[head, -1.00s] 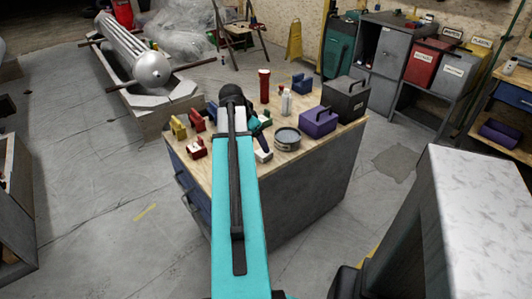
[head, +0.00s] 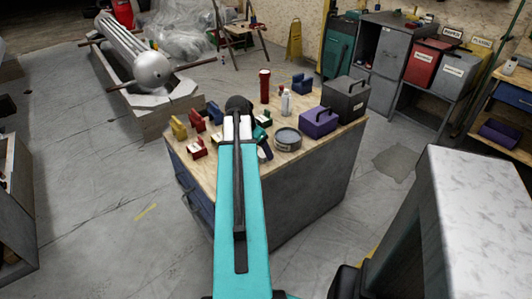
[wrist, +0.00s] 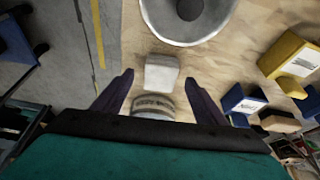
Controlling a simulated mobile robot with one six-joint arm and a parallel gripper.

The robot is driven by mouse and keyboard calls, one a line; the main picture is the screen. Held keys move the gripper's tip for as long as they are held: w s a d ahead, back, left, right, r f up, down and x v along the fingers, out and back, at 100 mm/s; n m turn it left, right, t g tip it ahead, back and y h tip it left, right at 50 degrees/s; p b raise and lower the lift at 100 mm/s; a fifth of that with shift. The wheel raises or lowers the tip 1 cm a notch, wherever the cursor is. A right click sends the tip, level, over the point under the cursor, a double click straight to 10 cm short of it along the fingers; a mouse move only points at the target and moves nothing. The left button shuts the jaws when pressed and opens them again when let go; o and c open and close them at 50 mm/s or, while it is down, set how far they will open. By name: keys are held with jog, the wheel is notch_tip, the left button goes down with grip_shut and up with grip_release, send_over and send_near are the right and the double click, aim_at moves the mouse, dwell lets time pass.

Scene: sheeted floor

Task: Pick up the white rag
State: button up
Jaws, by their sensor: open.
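In the wrist view, a small pale white, soft-edged block shape (wrist: 161,73) lies on the wooden bench top, just beyond and between my fingertips. It looks like the white rag, though its cloth texture is not clear. My gripper (wrist: 161,80) is open, one dark finger on each side, with nothing held between them. A grey, rounded thing with a lettered band (wrist: 153,105) shows nearer the palm, between the fingers. In the head view my own arm covers the rag and most of the gripper over the bench (head: 300,165).
A round metal tin (head: 287,139) stands close by; it also tops the wrist view (wrist: 188,18). Yellow (head: 179,127), red (head: 197,148) and blue bins crowd the bench's left.

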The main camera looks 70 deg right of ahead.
aim_at(264, 155)
jog(key=shift+x, duration=1.45)
jog(key=c, duration=1.1)
